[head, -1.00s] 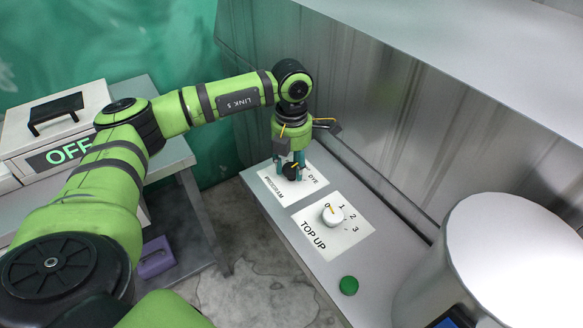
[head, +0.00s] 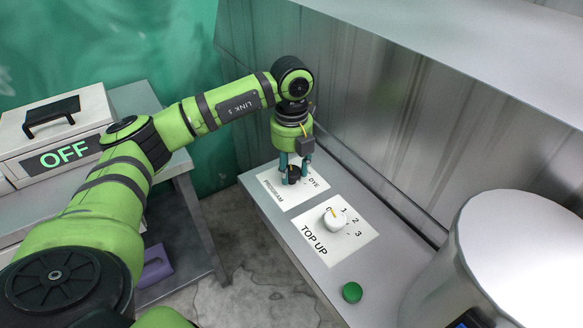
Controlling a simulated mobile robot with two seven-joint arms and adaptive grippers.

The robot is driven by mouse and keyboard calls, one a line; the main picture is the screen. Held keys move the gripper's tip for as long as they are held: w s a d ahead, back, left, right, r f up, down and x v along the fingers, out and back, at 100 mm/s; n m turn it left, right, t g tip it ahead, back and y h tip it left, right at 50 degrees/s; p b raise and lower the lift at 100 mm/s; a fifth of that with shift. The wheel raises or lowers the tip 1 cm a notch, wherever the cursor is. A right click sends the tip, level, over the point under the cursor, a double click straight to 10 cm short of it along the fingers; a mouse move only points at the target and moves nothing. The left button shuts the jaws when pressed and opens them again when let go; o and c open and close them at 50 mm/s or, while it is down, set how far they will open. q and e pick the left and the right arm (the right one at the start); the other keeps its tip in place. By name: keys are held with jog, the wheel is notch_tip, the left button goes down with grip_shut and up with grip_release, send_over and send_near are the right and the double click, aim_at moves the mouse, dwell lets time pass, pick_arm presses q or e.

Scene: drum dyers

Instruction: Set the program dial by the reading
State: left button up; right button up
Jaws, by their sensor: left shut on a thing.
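The black program dial (head: 292,180) sits on a white plate marked PROGRAM (head: 275,192) at the far end of the grey counter; the word DYE shows at its right. My left gripper (head: 294,173) points down and is shut on this dial, hiding part of it and most of its marks. A display reading OFF (head: 63,154) is on a white box (head: 45,125) at the left. My right gripper is not in view.
A white TOP UP dial (head: 334,220) on its own plate (head: 350,246) points near 0. A green button (head: 352,292) lies nearer. A white drum (head: 500,250) stands at right, and a purple object (head: 155,265) lies low at left.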

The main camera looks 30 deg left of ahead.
aim_at(291, 171)
pick_arm(q)
jog(key=shift+n, duration=1.1)
jog(key=shift+s, duration=0.1)
jog(key=o, duration=1.1)
jog(key=shift+o, duration=0.2)
notch_tip(291, 171, up, 12)
